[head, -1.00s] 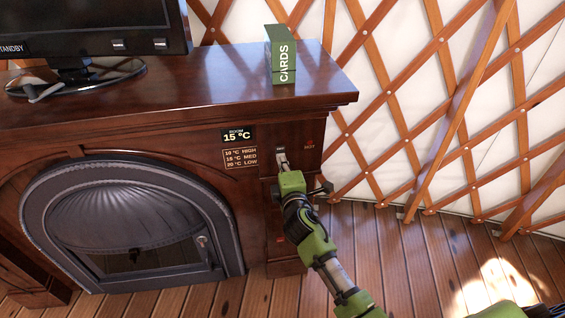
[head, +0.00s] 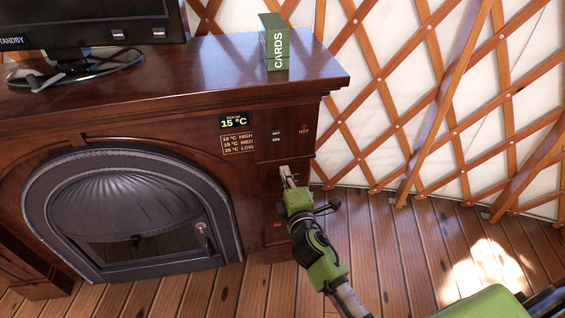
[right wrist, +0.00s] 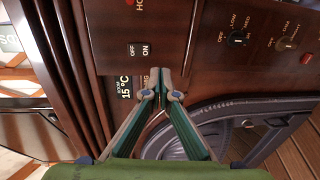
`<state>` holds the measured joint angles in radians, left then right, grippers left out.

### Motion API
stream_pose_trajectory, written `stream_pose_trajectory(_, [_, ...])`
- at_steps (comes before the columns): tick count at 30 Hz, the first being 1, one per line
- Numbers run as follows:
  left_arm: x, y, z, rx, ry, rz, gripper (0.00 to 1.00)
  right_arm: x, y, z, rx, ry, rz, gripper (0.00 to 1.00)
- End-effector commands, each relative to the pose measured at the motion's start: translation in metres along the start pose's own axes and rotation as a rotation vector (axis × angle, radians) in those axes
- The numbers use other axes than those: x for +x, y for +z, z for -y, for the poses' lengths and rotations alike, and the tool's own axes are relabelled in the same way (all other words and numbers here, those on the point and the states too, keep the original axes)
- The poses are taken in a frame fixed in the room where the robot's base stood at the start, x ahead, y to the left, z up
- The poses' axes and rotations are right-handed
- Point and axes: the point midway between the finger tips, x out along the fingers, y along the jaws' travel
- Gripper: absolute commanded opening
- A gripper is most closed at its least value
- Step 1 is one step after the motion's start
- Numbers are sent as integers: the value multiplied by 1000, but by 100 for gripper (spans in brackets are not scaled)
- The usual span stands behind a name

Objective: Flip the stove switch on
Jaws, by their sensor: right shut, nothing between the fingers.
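The stove switch (head: 276,137) is a small pair of plates marked OFF and ON on the dark wood panel right of the stove door (head: 130,215). It shows in the right wrist view (right wrist: 138,50) with both words readable; which side is pressed I cannot tell. My right gripper (head: 286,175) is shut and empty, below the switch and in front of the panel. Its fingertips (right wrist: 160,82) meet a short way from the ON plate, apart from it in the picture. My left gripper is not in view.
A red HOT mark (head: 304,128) is right of the switch. A display (head: 233,121) reads 15 °C. Two dials (right wrist: 237,38) (right wrist: 281,44) and a red button (right wrist: 306,58) are on the same panel. A green CARDS box (head: 274,45) and a monitor (head: 90,22) stand on top.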

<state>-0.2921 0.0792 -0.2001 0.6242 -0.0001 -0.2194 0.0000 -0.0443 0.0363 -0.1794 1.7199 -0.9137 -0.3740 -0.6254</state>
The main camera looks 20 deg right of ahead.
Motion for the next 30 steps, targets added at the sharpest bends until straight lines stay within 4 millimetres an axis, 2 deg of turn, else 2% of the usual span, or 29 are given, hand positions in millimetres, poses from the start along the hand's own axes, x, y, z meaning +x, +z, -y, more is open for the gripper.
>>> stream_pose_trajectory(3, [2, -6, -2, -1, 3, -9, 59, -16, 0, 5, 2, -1, 0, 0])
stream_pose_trajectory(9, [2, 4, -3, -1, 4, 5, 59, -28, 0, 7, 0, 0, 1, 0])
stream_pose_trajectory(25, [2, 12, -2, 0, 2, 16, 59, -28, 0, 8, 1, -1, 1, 0])
stream_pose_trajectory(28, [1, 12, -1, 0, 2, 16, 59, -29, -1, 22, 18, -29, -4, 0])
stream_pose_trajectory(30, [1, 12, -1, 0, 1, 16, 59, -30, -2, 49, 51, -79, -11, 0])
